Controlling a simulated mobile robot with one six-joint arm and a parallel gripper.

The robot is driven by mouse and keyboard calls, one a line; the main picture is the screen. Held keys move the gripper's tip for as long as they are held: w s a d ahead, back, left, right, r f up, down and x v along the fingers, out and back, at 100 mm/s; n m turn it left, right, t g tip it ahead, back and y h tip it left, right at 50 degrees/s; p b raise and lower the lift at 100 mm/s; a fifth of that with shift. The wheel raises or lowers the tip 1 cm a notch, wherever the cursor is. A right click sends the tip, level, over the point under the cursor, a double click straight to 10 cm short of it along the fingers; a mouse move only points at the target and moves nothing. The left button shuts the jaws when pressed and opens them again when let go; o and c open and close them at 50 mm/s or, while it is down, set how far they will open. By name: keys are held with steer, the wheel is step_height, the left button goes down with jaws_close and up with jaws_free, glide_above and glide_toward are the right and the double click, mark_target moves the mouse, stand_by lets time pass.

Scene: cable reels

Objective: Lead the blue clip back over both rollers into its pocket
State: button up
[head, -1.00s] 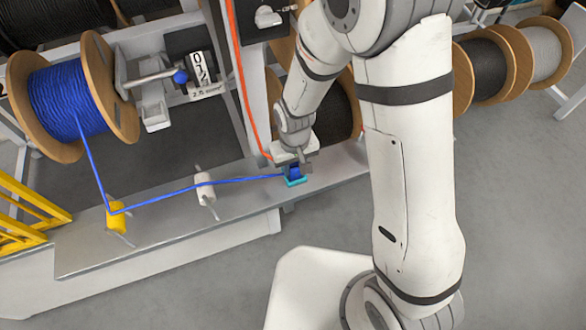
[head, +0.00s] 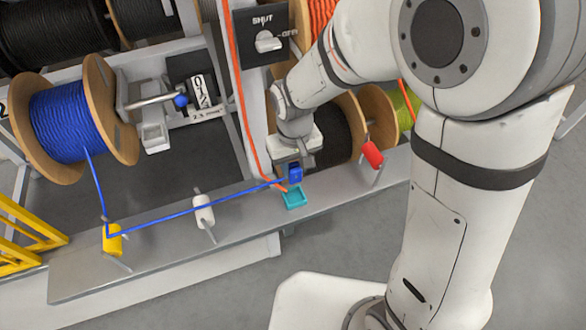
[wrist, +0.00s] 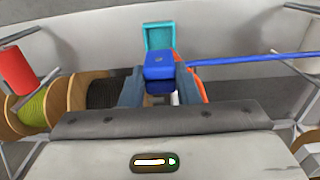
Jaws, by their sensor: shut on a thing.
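The blue clip (head: 296,172) is held in my gripper (head: 291,167), just above the teal pocket (head: 296,201) on the grey shelf. In the wrist view the clip (wrist: 160,66) sits between the two fingers, with the open pocket (wrist: 159,36) behind it; the clip is apart from it. The blue cable (head: 155,219) runs from the blue reel (head: 62,118) down to the yellow roller (head: 112,240), bends there, then crosses the white roller (head: 202,209) to the clip. Whether it touches the white roller I cannot tell.
A red roller (head: 373,153) stands on the shelf (head: 160,248) right of the pocket. An orange cable (head: 240,90) hangs down close behind my gripper. A yellow rail (head: 28,240) stands at the left. The floor in front is clear.

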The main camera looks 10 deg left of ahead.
mark_target(294, 167)
steer(key=shift+r, duration=0.1)
steer(key=shift+r+p, duration=1.8)
steer(key=shift+r, duration=0.6)
